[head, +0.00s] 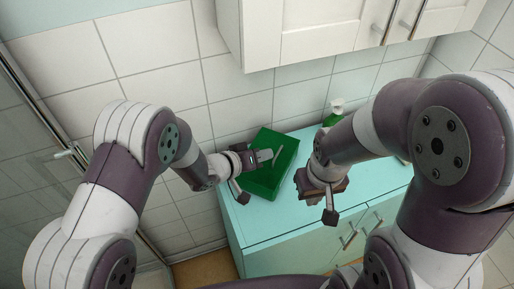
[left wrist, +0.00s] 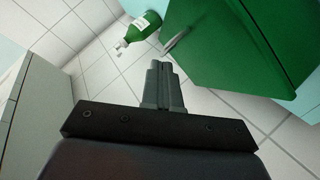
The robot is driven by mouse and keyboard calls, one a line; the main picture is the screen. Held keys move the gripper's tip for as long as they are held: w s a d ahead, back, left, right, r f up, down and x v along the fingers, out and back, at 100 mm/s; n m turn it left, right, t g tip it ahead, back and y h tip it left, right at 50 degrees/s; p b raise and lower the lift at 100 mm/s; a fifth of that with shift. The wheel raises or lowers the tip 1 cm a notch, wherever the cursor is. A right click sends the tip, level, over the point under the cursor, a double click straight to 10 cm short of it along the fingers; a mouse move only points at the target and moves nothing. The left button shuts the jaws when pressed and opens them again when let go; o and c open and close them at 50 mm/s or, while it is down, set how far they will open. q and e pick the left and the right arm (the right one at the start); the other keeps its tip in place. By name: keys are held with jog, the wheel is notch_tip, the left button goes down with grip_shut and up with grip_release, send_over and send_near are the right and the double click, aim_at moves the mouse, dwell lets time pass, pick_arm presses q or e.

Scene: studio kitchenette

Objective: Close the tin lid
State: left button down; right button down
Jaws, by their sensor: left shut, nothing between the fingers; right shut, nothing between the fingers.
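The green tin (head: 286,149) stands on the teal counter, near the back wall. I cannot tell how far its lid is open. A thin pale handle shows on its green face in the left wrist view (left wrist: 180,40). My left gripper (head: 266,156) is shut and empty, in front of the tin in the head view and hiding part of it. In the left wrist view its closed fingers (left wrist: 162,72) point toward the handle's side of the green panel (left wrist: 235,45); contact cannot be told. My right gripper (head: 330,214) is shut and empty, above the counter right of the tin.
A green bottle with a white top (head: 335,112) stands at the back of the counter, partly behind my right arm. White wall cabinets (head: 330,35) hang above. The teal counter (head: 262,222) is bare in front of the tin. A glass panel (head: 35,130) is at the left.

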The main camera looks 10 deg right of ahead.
pick_arm(q)
jog(key=shift+s+d+f, duration=0.25)
jog(key=shift+d+f, duration=0.15)
jog(key=shift+f, duration=0.2)
dwell(0.3)
jog(key=shift+s+a, duration=0.1)
